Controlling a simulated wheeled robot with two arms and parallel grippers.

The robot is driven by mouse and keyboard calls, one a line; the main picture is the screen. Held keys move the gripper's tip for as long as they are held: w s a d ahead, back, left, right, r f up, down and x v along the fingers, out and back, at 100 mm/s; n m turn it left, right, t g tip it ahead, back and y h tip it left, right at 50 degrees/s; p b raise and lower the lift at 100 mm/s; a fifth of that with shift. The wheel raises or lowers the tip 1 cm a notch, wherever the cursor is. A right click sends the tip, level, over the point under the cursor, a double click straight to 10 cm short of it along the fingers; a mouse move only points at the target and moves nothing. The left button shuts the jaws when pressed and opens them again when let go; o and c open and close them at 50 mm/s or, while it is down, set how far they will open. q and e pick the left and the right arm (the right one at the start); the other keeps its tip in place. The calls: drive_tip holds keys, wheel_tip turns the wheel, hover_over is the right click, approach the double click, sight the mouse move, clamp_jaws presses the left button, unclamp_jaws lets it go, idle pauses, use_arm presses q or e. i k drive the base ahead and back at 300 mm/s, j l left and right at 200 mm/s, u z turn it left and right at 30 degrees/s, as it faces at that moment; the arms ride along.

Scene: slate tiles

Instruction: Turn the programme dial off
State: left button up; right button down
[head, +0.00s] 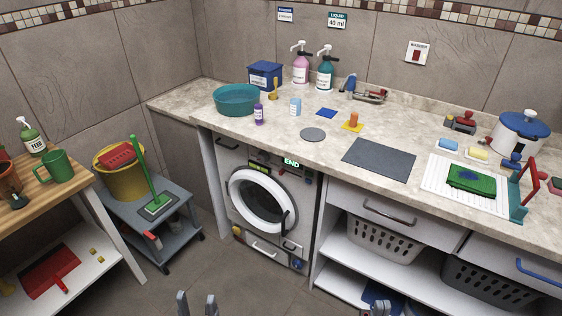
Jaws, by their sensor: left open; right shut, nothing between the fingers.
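The white washing machine (236,208) stands under the counter, its round door (258,196) facing me and looking closed. A green display reading END (291,162) is lit at the top right of its front panel. The programme dial is too small and dark on that panel to make out, so its setting cannot be told. My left gripper (197,304) is at the bottom edge, open and empty, in front of and below the machine. My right gripper (376,309) is at the bottom edge further right, shut and empty. Both are well apart from the machine.
The counter (225,125) above holds a teal basin (237,99), bottles and a grey mat (379,159). A grey trolley (185,217) with a yellow bucket (122,180) stands left of the machine. Shelves with baskets (380,240) are right. The floor in front is clear.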

sight(262, 156)
drive_tip(key=i+j+u, duration=0.15)
drive_tip(key=i+j, duration=1.1)
